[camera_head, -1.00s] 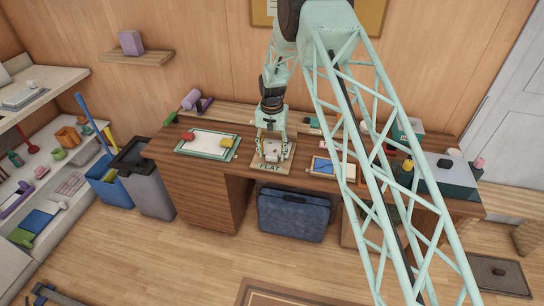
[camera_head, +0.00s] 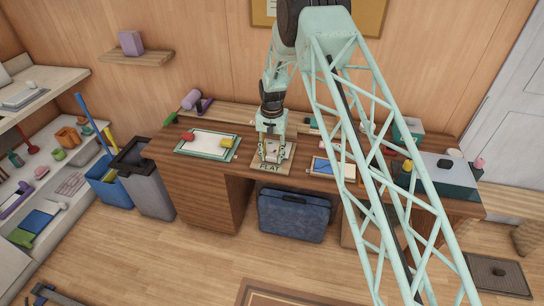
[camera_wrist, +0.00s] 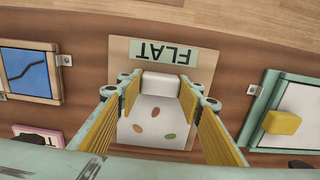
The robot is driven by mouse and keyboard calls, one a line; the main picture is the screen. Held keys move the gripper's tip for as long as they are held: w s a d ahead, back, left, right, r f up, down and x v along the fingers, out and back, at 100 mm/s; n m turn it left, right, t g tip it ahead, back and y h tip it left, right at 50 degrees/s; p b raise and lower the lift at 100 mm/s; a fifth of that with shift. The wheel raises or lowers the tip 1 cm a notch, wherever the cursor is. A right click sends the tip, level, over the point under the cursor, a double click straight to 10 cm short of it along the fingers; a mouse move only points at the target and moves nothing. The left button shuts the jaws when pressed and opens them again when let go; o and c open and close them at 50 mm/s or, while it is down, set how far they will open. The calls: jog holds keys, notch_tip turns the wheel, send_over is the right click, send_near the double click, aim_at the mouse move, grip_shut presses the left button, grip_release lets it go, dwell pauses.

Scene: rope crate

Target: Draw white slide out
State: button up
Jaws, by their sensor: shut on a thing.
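The white slide (camera_wrist: 152,112) is a flat white panel with a few coloured spots and a raised white block (camera_wrist: 161,84) at its end near the label. It lies on a tan board (camera_wrist: 203,66) marked FLAT, which sits at the desk's front edge in the head view (camera_head: 286,169). My gripper (camera_wrist: 160,88) points down over the board and its yellow-padded fingers are shut on the white block from both sides. In the head view, my gripper (camera_head: 271,156) hides part of the slide. The panel's far end is hidden in the wrist view.
A green-edged white board (camera_head: 207,143) with red and yellow blocks lies left on the desk (camera_head: 205,190). A framed blue picture (camera_head: 322,166) lies close on the right. A blue case (camera_head: 294,214) stands under the desk.

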jog(key=shift+s+a+b, duration=0.15)
jog(key=shift+s+a, duration=0.1)
jog(key=shift+s, duration=0.95)
jog(key=shift+s+a+b, duration=0.2)
jog(key=shift+s, duration=1.05)
jog(key=shift+s+a+b, duration=0.15)
jog(key=shift+s+a, duration=0.1)
jog(key=shift+s, duration=0.95)
jog(key=o, duration=1)
jog(key=shift+s, duration=0.1)
jog(key=shift+o, duration=0.8)
jog(key=shift+r, duration=0.15)
jog(key=shift+r, duration=0.45)
notch_tip(320, 180, up, 11)
